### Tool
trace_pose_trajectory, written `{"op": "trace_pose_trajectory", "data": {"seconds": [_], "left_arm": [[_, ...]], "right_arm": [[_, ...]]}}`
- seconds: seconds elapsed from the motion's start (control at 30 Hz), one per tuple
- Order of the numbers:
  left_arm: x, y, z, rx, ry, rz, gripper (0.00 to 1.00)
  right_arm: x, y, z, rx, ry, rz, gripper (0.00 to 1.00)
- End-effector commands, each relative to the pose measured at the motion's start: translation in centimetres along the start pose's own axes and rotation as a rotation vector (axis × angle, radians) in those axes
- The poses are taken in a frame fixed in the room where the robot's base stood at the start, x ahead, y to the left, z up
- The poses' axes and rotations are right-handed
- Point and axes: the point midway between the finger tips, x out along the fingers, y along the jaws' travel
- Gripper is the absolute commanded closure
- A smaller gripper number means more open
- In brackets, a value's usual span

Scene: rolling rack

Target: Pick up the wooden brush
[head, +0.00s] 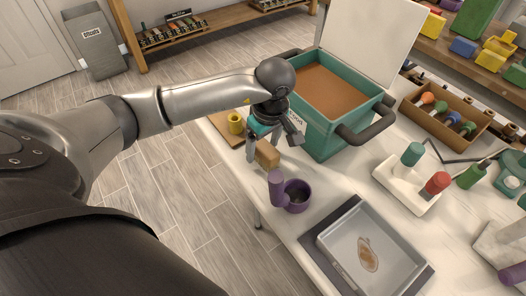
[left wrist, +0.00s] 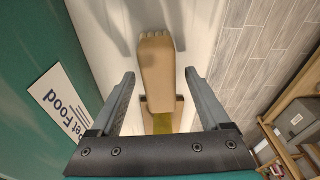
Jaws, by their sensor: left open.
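The wooden brush (head: 267,154) is a light tan block at the left edge of the white table, beside the teal bin. In the left wrist view the brush (left wrist: 157,65) lies lengthwise between my fingers, with a scalloped end at the top. My left gripper (head: 272,146) points down over the brush. In the left wrist view the gripper (left wrist: 160,76) is open, one finger on each side of the brush, with visible gaps. I cannot tell the height left between fingertips and table. My right gripper is out of view.
The teal bin (head: 326,133) stands close to the gripper, its lid raised; its label (left wrist: 62,103) says pet food. A purple mug (head: 297,196) and a grey tray (head: 330,243) lie nearer. Floor lies beyond the left edge.

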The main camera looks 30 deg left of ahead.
Motion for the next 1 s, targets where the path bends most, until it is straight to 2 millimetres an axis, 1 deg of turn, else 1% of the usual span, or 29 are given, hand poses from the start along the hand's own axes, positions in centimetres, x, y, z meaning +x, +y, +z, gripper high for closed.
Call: {"op": "trace_pose_trajectory", "data": {"seconds": [0.33,1.0], "left_arm": [[0.08,0.0,0.01,0.0,0.0,0.0,0.21],[0.09,-0.01,0.01,0.0,0.0,0.0,0.96]], "right_arm": [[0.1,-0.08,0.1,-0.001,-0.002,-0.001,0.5],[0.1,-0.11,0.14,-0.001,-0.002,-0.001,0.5]]}}
